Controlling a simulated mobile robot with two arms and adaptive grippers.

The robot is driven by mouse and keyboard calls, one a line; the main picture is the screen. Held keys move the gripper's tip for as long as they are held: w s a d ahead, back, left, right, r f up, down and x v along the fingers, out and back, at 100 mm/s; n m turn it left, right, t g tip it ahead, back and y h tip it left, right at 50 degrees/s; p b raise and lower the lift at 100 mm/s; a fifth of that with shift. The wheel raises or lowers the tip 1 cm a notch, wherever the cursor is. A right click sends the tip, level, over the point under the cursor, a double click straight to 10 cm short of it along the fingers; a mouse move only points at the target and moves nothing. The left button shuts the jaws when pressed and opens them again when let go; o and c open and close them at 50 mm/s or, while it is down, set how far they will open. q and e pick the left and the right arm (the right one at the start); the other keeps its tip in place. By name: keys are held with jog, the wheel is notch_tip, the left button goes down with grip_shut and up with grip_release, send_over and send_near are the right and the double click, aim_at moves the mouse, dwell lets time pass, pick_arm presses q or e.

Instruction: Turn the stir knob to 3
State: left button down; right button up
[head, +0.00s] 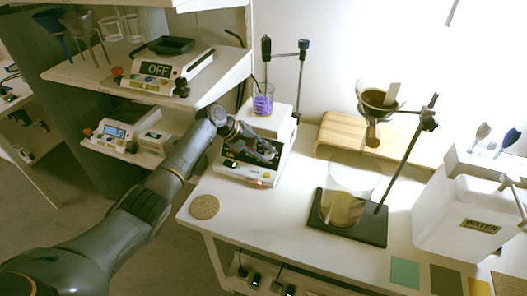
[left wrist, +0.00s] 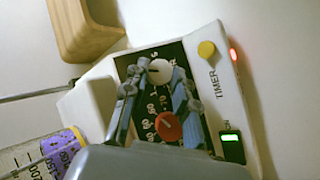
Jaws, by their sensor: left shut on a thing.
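The white stirrer unit (head: 237,171) stands at the table's left back, with a beaker of purple contents (head: 263,100) on top. In the left wrist view its dark panel bears a white knob (left wrist: 160,71) and a red knob (left wrist: 168,126). My left gripper (head: 266,152) reaches down over this panel. In the left wrist view my left gripper (left wrist: 157,79) has its fingers on either side of the white knob, shut on it. A dark mark on the white knob points left. The numbers around it are partly hidden by the fingers. My right gripper is out of view.
A cork mat (head: 204,207) lies in front. A large beaker (head: 348,196) on a dark stand base and a water container (head: 457,225) stand right.

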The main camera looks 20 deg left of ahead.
pick_arm(q)
jog(key=shift+f, duration=0.1)
jog(key=c, duration=1.1)
grip_release()
jog(key=shift+o, duration=0.2)
jog(key=shift+r, duration=0.35)
notch_tip(320, 180, up, 9)
jog(key=shift+r, duration=0.2)
